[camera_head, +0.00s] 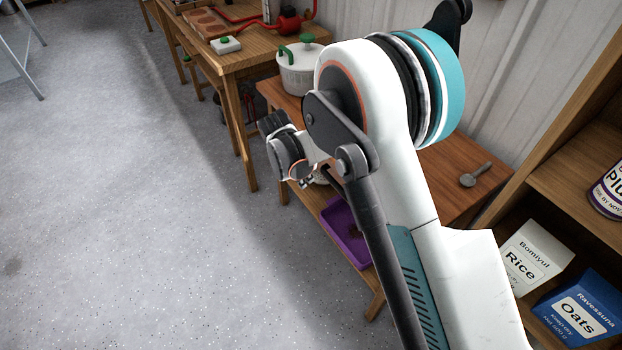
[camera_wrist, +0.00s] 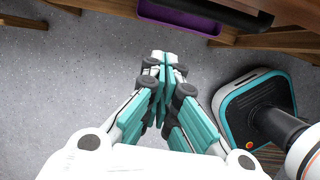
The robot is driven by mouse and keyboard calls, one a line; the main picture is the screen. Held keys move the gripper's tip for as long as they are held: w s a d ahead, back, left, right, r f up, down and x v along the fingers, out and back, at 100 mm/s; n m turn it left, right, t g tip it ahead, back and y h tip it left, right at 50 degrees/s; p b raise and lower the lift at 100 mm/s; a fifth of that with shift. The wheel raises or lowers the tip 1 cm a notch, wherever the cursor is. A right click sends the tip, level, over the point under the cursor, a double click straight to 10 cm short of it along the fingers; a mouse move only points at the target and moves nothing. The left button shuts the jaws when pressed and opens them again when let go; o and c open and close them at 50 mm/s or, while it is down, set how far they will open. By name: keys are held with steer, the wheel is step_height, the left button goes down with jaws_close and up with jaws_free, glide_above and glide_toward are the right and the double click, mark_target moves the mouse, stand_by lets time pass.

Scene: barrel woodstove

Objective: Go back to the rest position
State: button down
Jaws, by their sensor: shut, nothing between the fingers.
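In the wrist view my gripper (camera_wrist: 165,62) points down toward the grey speckled floor (camera_wrist: 60,85). Its teal-lined fingers meet at the tips with nothing between them. My base stands at the right of that view, apart from the fingers. In the head view my arm is folded in front of the low bench, and my gripper is mostly hidden behind the arm links.
A low wooden bench (camera_head: 440,182) holds a white pot (camera_head: 298,72) with a green handle and a grey spoon (camera_head: 475,175). A purple tray (camera_head: 345,232) lies on its lower shelf. At right, a shelf holds rice (camera_head: 530,258) and oats (camera_head: 580,312) boxes. Open floor lies left.

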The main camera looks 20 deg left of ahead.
steer(key=p+v, duration=0.3)
steer(key=v, duration=0.5)
steer(key=shift+r, duration=0.5)
